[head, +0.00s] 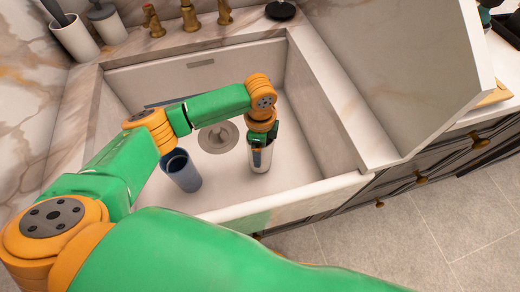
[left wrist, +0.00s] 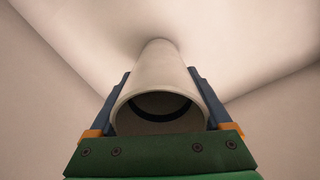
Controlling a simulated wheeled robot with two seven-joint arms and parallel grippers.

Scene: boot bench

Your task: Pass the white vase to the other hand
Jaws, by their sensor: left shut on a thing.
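The white vase (head: 261,160) is upright inside the sink, toward its right front part. My left gripper (head: 261,140) comes down on it from above and is shut on its upper part. In the left wrist view the vase (left wrist: 157,75) lies between the two fingers of my left gripper (left wrist: 160,95), with its round open mouth facing the camera. I cannot tell whether its base touches the sink floor. My right gripper is not seen in either view.
A blue cup (head: 182,171) stands in the sink to the left of the vase. The drain (head: 218,137) lies between them, farther back. The sink's front wall (head: 290,200) is close to the vase. A large pale panel (head: 400,60) rises at the right. Brass taps (head: 189,16) stand behind.

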